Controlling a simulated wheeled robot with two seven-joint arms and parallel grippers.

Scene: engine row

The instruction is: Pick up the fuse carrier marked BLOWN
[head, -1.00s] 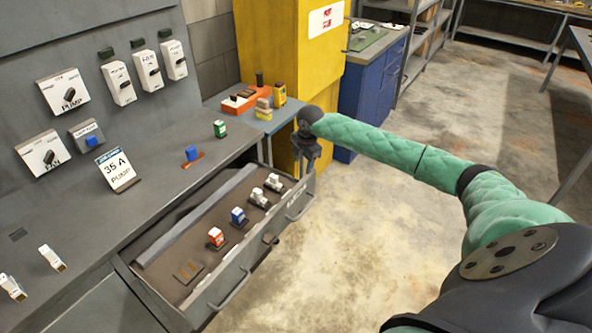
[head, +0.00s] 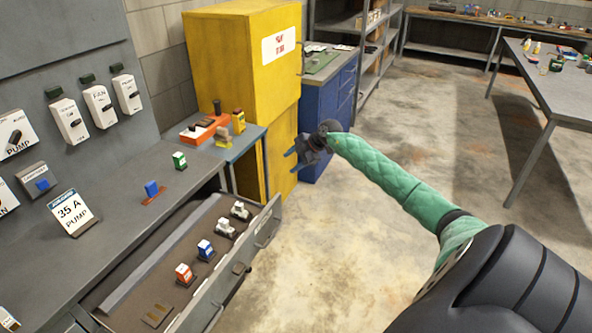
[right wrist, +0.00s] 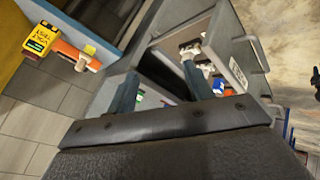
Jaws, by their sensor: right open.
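No BLOWN mark is legible on any fuse carrier here. A blue carrier (head: 151,188) stands on a red base on the grey counter, and a green-and-white carrier (head: 179,160) stands farther back. In the open drawer (head: 215,287) are a red-and-white carrier (head: 184,274), a blue-and-white carrier (head: 205,249) and two pale ones (head: 226,229). My right gripper (head: 292,162) is open and empty, beyond the drawer's far right end in the head view. Its two fingers (right wrist: 160,88) are apart in the right wrist view, with the drawer beyond them. My left gripper is out of view.
A blue side bench holds an orange tray (head: 200,130) and a yellow device (head: 239,121), beside a yellow cabinet (head: 225,60). A 35 A PUMP sign (head: 73,218) stands on the counter. Bare floor (head: 330,270) lies right of the drawer.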

